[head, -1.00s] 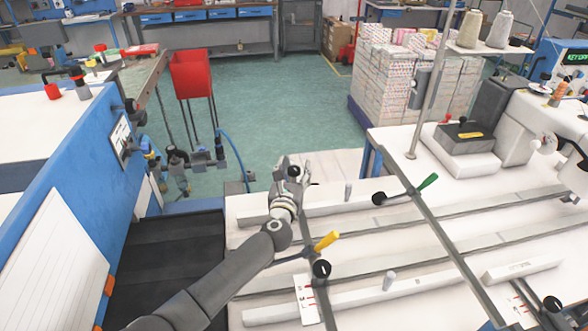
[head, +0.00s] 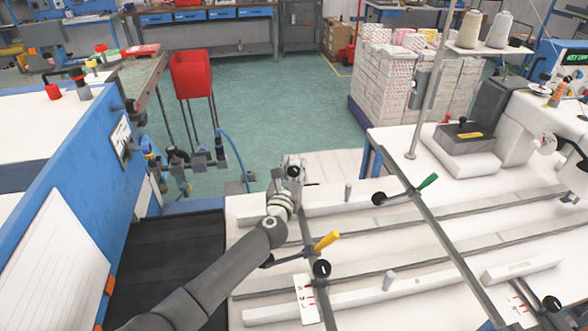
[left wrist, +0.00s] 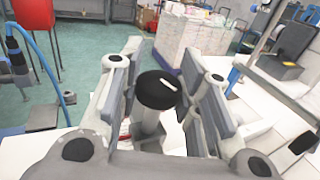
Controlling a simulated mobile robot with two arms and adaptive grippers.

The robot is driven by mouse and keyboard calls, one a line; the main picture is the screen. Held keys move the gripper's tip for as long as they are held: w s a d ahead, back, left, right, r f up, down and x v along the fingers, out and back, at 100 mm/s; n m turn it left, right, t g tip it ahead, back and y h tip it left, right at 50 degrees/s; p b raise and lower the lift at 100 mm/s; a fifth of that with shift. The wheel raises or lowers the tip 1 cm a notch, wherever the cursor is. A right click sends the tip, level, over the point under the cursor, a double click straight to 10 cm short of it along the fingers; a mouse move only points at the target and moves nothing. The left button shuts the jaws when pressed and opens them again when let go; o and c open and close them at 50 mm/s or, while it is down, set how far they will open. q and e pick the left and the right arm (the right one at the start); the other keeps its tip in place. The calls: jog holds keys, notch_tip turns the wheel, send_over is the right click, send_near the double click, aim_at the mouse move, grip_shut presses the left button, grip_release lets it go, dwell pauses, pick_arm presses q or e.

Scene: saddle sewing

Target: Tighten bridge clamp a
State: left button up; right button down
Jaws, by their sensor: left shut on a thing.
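My left gripper (head: 291,168) is at the far end of the left grey bridge bar (head: 307,235), above the back edge of the white table. In the left wrist view, a black round knob (left wrist: 157,90) with a white mark on top stands on a pale post between the two fingers (left wrist: 160,98). The gripper is shut on this knob. In the head view the gripper mostly hides the knob and its clamp. No letter is readable, so the picture does not confirm this is clamp a. My right gripper is not in view.
The left bar carries a yellow-handled lever (head: 326,241) and a black knob (head: 321,268). A second bar (head: 445,240) has a green-handled lever (head: 427,182). Pale rails (head: 380,297) and short pegs (head: 388,281) are on the table. A blue machine (head: 85,200) stands left.

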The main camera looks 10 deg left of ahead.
aim_at(290, 173)
pick_arm(q)
jog(key=m+h, duration=0.2)
jog(key=h, duration=0.1)
jog(key=shift+a, duration=0.1)
jog(key=shift+m+g+h, duration=0.5)
jog(key=shift+m+h, duration=0.4)
jog(key=shift+h, duration=0.5)
jog(key=o, duration=1)
jog(key=shift+v, duration=3.75)
